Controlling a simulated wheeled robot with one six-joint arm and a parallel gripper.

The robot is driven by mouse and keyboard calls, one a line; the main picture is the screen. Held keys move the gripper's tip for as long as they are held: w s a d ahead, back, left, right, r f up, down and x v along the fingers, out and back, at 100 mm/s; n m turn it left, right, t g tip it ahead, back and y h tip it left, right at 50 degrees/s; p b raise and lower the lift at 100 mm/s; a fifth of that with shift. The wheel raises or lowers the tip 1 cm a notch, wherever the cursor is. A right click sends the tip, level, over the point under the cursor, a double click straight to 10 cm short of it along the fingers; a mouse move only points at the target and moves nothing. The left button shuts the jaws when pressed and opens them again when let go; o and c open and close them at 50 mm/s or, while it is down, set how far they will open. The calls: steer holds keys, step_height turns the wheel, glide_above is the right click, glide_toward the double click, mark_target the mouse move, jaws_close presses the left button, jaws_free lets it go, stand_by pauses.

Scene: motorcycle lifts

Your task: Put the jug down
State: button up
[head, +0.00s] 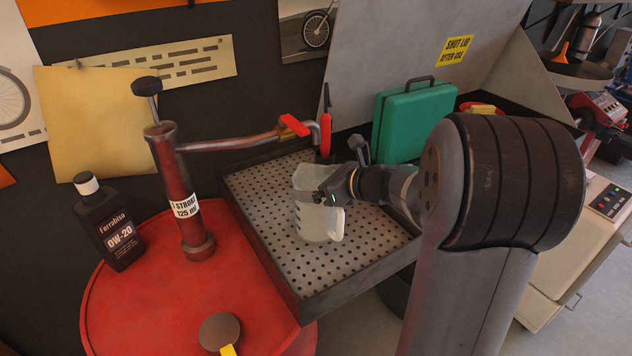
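The jug (309,222) is pale and translucent, with a whitish handle at its lower right side. It is upright over the perforated metal tray (269,225). I cannot tell whether its base touches the tray or hangs just above it. My gripper (322,196) reaches in from the right at the jug's upper part, and appears shut on it. The fingers cover part of the jug's upper right side, and the far finger is hidden.
A red drum (150,300) at the left carries a black oil bottle (112,225) and a red hand pump (178,190). The pump's pipe reaches over the tray to a red-handled tap (325,130). A green case (415,120) stands behind. Bare tray surface surrounds the jug.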

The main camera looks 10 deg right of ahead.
steer(key=shift+o, duration=0.7)
steer(key=shift+r, duration=0.1)
steer(key=shift+r, duration=0.25)
steer(key=v, duration=1.2)
steer(key=shift+f, duration=0.2)
